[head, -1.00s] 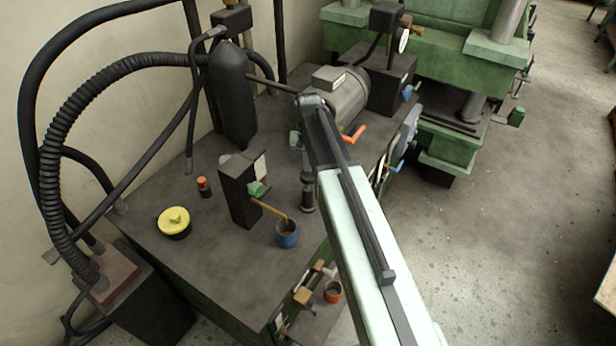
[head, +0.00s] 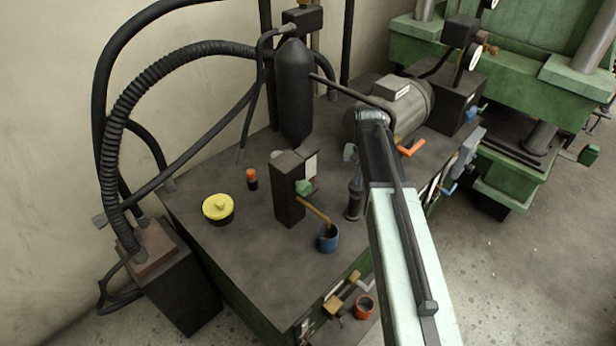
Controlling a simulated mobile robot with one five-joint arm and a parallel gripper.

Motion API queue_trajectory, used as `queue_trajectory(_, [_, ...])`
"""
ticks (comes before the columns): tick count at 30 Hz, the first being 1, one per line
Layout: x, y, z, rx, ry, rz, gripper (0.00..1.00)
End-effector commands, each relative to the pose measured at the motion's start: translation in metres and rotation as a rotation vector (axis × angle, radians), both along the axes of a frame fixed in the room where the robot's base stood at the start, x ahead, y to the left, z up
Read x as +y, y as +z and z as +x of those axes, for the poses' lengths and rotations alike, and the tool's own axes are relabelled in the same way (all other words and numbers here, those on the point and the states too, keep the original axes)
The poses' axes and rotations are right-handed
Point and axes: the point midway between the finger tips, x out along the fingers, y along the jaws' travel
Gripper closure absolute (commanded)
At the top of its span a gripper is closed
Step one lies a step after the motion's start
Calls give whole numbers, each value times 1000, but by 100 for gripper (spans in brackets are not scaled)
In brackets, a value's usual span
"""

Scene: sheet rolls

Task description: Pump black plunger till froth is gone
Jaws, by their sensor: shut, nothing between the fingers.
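A dark upright cylinder (head: 354,198) with a wider foot stands on the bench just left of my arm; it looks like the black plunger, but its upper part is hard to make out. A black block (head: 288,190) with a green knob (head: 304,187) stands left of it. A brown spout (head: 318,214) slopes from the block into a blue cup (head: 327,240). The cup looks dark inside; froth cannot be made out. My arm rises from the bottom right past the cylinder.
A yellow-lidded pot (head: 217,208) and an orange-capped bottle (head: 251,179) stand on the dark bench (head: 235,265). A black tank (head: 295,95), hoses (head: 115,150) and a grey motor (head: 405,105) crowd the back. An orange cup (head: 364,307) sits low at the front.

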Motion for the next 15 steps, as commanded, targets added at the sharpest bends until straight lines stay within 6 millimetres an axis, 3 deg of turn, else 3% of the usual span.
queue_trajectory(10, [0, -25, -1, 2, 0, 0, 100])
queue_trajectory(15, [0, -20, -1, 2, 0, 0, 100])
